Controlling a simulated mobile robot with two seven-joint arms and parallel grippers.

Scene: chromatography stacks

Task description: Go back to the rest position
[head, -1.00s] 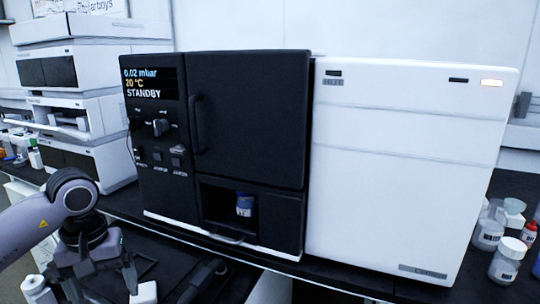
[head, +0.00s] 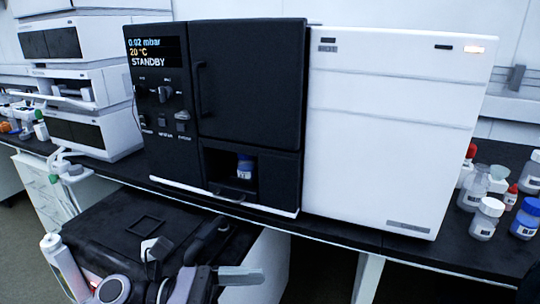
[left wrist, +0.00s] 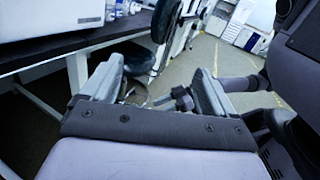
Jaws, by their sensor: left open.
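My left gripper (head: 215,281) is low at the bottom of the head view, in front of the bench and clear of it. In the left wrist view its two fingers (left wrist: 156,90) stand apart with nothing between them, so it is open and empty. My right gripper is in neither view. A small blue-labelled bottle (head: 245,167) stands in the lower open bay of the black instrument (head: 248,80), well away from the gripper.
The white instrument (head: 395,130) adjoins the black one on the dark bench (head: 345,236). Several bottles, including a white-capped one (head: 487,218), stand at right. Stacked white units (head: 95,90) stand at left. The wrist view shows open floor (left wrist: 215,55) beyond the fingers.

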